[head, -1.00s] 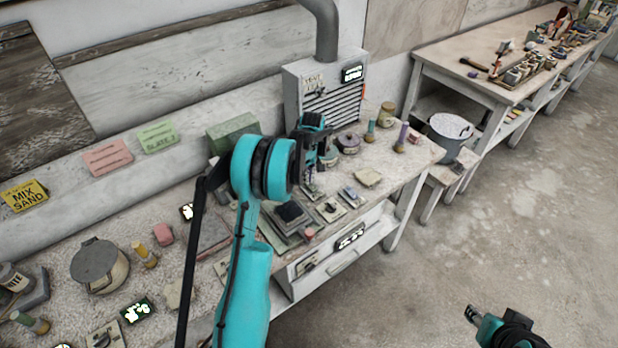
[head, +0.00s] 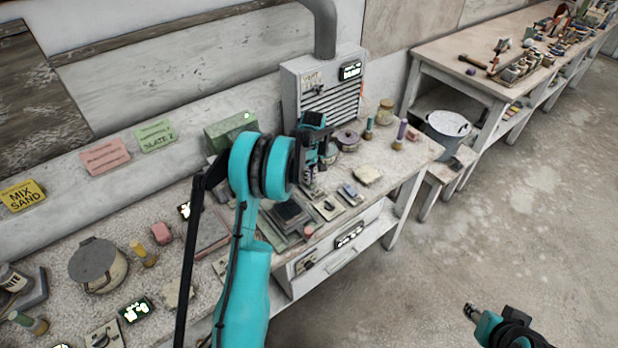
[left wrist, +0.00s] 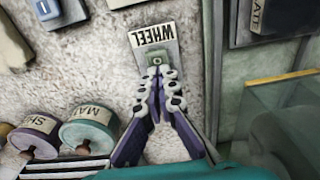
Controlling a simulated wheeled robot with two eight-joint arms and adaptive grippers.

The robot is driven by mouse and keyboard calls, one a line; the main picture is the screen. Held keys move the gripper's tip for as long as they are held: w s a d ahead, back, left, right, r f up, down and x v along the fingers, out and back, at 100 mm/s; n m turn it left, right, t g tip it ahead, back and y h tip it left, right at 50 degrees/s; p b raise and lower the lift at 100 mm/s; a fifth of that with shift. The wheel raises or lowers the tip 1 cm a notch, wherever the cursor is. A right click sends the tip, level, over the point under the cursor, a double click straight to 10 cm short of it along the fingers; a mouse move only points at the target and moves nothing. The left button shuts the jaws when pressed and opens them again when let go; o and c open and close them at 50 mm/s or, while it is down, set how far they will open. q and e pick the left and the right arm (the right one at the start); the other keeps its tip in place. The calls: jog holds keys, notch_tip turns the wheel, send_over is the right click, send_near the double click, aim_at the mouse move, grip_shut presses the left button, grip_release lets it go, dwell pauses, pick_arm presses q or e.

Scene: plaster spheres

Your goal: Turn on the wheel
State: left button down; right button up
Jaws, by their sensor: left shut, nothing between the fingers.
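The wheel switch (left wrist: 155,60) is a small greenish rocker on a plate labelled WHEEL (left wrist: 154,38), lying on the speckled bench top. My left gripper (head: 309,186) is shut and empty, pointing down at the bench. In the left wrist view its fingertips (left wrist: 158,72) are together at the near edge of the switch; I cannot tell whether they touch it. In the head view the gripper hides most of this plate. A green box (head: 230,132) at the back of the bench bears a small bright green spot. My right gripper (head: 470,312) is over the floor, too small to read.
A grey vent box (head: 322,85) with a pipe stands behind my left gripper. Spools (left wrist: 88,130), jars and other switch plates (head: 327,207) lie close around it. A bucket (head: 447,132) stands right of the bench. The floor at the right is clear.

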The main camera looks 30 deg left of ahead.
pick_arm(q)
jog(key=r+p, duration=0.1)
jog(key=r, duration=0.2)
jog(key=a+r+p, duration=0.1)
jog(key=r, duration=0.1)
jog(key=shift+w+r+p, duration=0.1)
jog(key=shift+r+p, duration=0.05)
jog(key=shift+p, duration=0.15)
notch_tip(320, 180, up, 8)
jog(key=a+p, duration=0.1)
jog(key=shift+w+a+r+p, duration=0.15)
jog(key=shift+w+r+p, duration=0.1)
jog(key=shift+w+p, duration=0.05)
